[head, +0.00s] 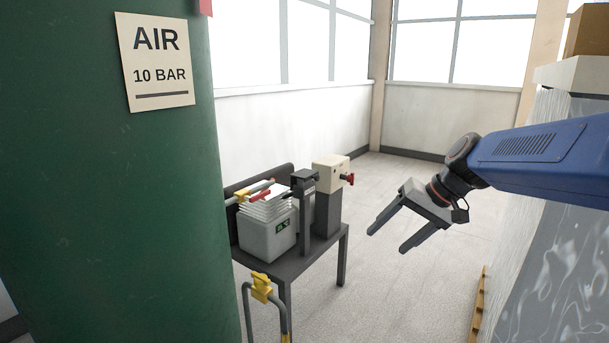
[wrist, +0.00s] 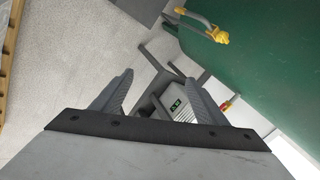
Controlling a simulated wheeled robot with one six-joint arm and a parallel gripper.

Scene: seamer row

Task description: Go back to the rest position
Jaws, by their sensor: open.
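My gripper (head: 387,243) is open and empty, with its two fingers apart, held in the air at the right of the head view and pointing down to the left. My blue arm reaches in from the right edge. In the wrist view my gripper (wrist: 160,82) shows both fingers spread with nothing between them; beyond them lie the floor and part of the dark table. No fingertip touches anything.
A large green tank (head: 100,220) fills the left. A dark table (head: 330,250) bears a grey bin (head: 266,240) and a cream-topped device (head: 330,174). A yellow-fitted pipe (head: 261,287) stands in front. A wrapped stack (head: 545,250) stands right. Floor (head: 400,290) between is clear.

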